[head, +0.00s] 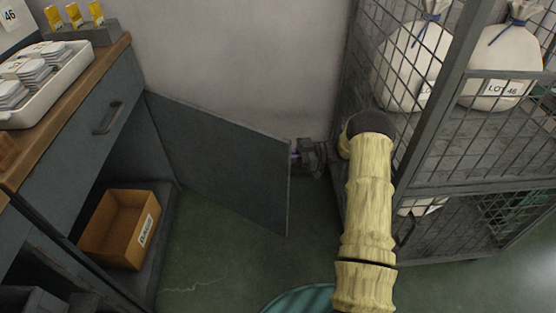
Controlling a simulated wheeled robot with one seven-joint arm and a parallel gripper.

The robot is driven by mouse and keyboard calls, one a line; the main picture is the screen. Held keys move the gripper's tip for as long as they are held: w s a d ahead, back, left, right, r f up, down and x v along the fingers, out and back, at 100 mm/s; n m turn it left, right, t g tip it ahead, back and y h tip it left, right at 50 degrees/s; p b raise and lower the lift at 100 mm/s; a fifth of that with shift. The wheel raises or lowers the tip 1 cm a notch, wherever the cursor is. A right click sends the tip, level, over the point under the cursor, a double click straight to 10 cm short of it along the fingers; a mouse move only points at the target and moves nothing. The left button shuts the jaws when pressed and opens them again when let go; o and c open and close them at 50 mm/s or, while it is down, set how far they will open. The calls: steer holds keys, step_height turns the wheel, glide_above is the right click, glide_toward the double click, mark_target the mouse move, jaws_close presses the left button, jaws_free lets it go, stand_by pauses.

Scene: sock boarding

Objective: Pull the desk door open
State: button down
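The desk door (225,165) is a dark grey panel. It stands wide open, swung out from the desk (90,130) at the left, with its hinge side at the desk's far end. My gripper (296,157) is at the door's free edge, near its upper part. A purple bit shows between the gripper and the edge. The fingers are small and partly hidden, so I cannot tell whether they are shut on the door or its handle. Behind the door opening, an orange-brown labelled box (118,228) sits inside the desk.
A wire cage shelf (440,130) with white tied sacks (410,65) stands close to my arm at the right. A wall is behind the door. A white tray (45,85) of stacks is on the desktop. Green floor (220,255) is open in front of the door.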

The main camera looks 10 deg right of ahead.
steer(key=shift+w+r, duration=0.1)
steer(key=shift+w, duration=0.25)
steer(key=shift+a, duration=0.2)
steer(key=c, duration=1.5)
jaws_free()
steer(key=shift+d, duration=0.2)
